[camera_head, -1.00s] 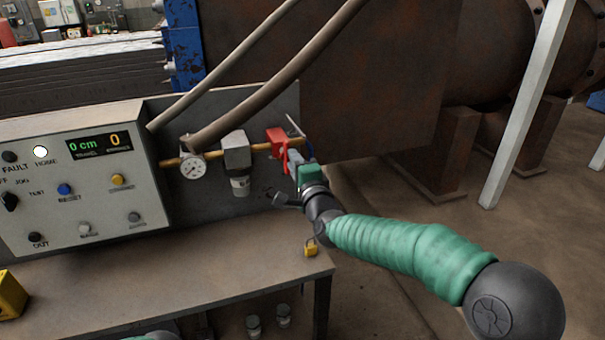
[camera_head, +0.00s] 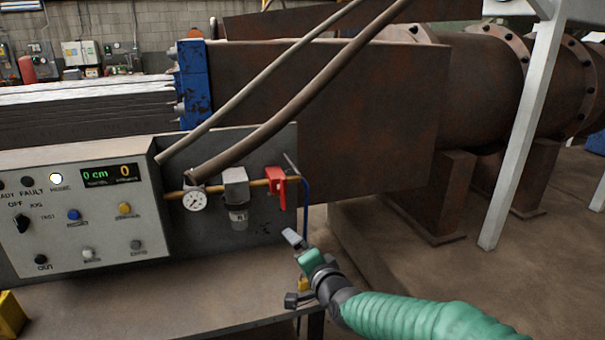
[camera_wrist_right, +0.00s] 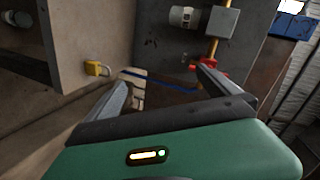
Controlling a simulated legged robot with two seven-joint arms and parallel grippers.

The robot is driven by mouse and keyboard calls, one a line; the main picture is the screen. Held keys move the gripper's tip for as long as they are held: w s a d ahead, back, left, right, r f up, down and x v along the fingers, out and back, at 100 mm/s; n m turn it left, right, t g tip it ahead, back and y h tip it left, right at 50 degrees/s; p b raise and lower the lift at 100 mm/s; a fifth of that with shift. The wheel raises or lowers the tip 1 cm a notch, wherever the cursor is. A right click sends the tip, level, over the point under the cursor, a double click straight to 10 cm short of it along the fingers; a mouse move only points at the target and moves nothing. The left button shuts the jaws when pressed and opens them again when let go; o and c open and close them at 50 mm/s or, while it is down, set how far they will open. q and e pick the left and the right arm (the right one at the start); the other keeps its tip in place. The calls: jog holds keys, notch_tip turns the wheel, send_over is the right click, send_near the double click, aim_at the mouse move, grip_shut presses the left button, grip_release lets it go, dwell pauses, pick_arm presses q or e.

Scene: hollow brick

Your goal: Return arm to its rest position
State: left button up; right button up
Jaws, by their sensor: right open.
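My right arm, in a green ribbed sleeve, comes in from the lower right in the head view. My right gripper (camera_head: 290,240) is below and apart from the red valve piece (camera_head: 276,187) on the brass pipe. In the right wrist view the gripper (camera_wrist_right: 160,88) has its two fingers spread wide with nothing held between them. The red valve piece shows there just beyond the right fingertip (camera_wrist_right: 208,66). My left gripper is not in view.
A grey control box (camera_head: 100,210) with buttons and a lit display stands on the bench (camera_head: 150,300). A gauge (camera_head: 194,200), a filter and hoses are beside it. A yellow padlock (camera_wrist_right: 97,68) hangs at the bench edge. Open floor (camera_head: 390,270) lies to the right.

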jog(key=s+d+f+n+g+h, duration=0.3)
jog(key=s+d+f+n+g, duration=0.3)
jog(key=s+d+f, duration=0.8)
jog(key=s+d+f+n+g+h, duration=0.1)
jog(key=s+d+f+n+g, duration=0.15)
jog(key=s, duration=0.65)
jog(key=s+d+f+n+g+h, duration=0.1)
jog(key=s+d+f+g, duration=0.2)
jog(key=s, duration=0.5)
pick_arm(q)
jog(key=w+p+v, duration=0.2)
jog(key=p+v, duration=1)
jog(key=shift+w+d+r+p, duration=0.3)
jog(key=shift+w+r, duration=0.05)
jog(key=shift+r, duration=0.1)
pick_arm(e)
notch_tip(320, 180, up, 12)
jog(key=s+d, duration=0.2)
jog(key=shift+t, duration=0.25)
